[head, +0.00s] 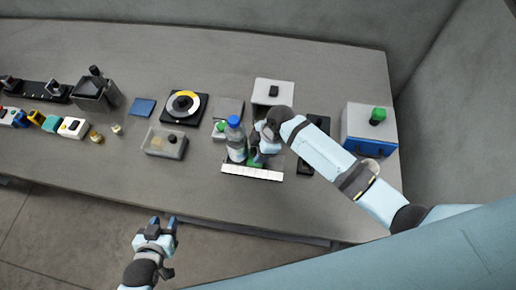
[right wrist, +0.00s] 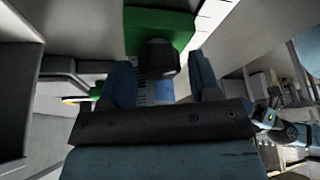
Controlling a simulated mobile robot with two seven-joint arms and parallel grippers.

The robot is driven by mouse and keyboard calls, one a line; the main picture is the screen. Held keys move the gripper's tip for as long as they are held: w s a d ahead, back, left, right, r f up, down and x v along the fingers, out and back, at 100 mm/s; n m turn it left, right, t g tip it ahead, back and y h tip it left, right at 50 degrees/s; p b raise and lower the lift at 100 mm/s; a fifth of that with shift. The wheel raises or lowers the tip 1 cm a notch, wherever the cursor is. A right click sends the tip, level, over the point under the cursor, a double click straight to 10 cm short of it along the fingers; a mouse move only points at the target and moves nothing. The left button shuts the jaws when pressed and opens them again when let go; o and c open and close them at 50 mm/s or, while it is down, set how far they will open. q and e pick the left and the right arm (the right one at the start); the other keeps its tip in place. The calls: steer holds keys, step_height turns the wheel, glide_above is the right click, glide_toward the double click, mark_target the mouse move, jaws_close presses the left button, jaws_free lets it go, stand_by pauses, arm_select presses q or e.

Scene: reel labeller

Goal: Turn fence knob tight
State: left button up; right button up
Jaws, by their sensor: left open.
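The fence knob (right wrist: 160,60) is a dark, round knob on a green fence block (right wrist: 170,25) in the right wrist view. My right gripper (right wrist: 162,82) has its two blue fingers apart, one on each side of the knob, with a visible gap at the right finger. Contact at the left finger is unclear. In the head view, my right gripper (head: 262,148) points down over the green block (head: 255,161), hiding the knob. My left gripper (head: 164,226) is open and empty, in front of the table edge.
A clear bottle with a blue cap (head: 235,143) stands close to the left of my right gripper. A white marked strip (head: 252,173) lies in front. A round dial (head: 183,105) sits further left.

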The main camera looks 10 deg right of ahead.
steer(key=c, duration=0.7)
steer(key=shift+o, duration=0.2)
steer(key=shift+m, duration=0.3)
steer(key=m+t, duration=0.1)
steer(key=m, duration=0.2)
steer(key=shift+t, duration=0.3)
steer(key=shift+m+t+h, duration=0.4)
steer(key=shift+m+t, duration=0.2)
steer(key=shift+m, duration=1.4)
steer(key=o, duration=0.9)
steer(key=shift+s, duration=0.1)
